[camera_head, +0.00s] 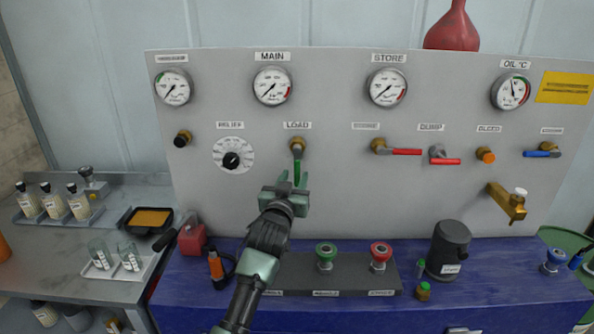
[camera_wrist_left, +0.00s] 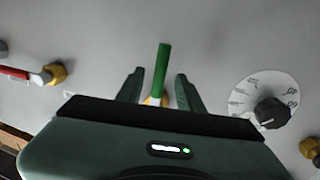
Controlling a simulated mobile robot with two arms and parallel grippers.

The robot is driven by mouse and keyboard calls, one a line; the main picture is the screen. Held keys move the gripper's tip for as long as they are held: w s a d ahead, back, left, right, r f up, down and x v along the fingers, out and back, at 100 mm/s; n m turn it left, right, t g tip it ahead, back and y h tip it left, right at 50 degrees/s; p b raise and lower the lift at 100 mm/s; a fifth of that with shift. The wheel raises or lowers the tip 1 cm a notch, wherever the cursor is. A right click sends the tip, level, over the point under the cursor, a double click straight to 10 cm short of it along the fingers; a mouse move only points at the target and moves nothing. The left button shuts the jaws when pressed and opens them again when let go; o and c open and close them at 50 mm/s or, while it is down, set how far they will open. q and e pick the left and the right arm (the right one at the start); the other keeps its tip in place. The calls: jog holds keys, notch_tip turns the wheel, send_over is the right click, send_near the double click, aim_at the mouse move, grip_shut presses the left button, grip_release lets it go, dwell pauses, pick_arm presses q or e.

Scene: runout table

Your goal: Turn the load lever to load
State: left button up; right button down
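The load lever (camera_head: 297,168) has a green handle on a brass valve under the LOAD label (camera_head: 297,125) on the grey panel. Its handle hangs straight down in the head view. My left gripper (camera_head: 291,182) is just below the valve, facing the panel. In the left wrist view the green handle (camera_wrist_left: 162,70) stands between the two open fingers of the left gripper (camera_wrist_left: 159,78), with a gap on each side. The gripper body hides part of the valve there. My right gripper is not in view.
The relief dial (camera_head: 233,155) is left of the lever. A red-handled lever (camera_head: 405,152) is to the right. Below, green (camera_head: 326,253) and red (camera_head: 381,252) knobs stand on a dark block on the blue bench (camera_head: 480,302). The panel right around the lever is clear.

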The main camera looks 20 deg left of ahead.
aim_at(297, 174)
pick_arm(q)
jog(key=shift+w+a+p, duration=0.15)
jog(key=shift+w+p, duration=0.15)
jog(key=shift+w, duration=1.55)
grip_shut()
jog(key=shift+f, duration=0.1)
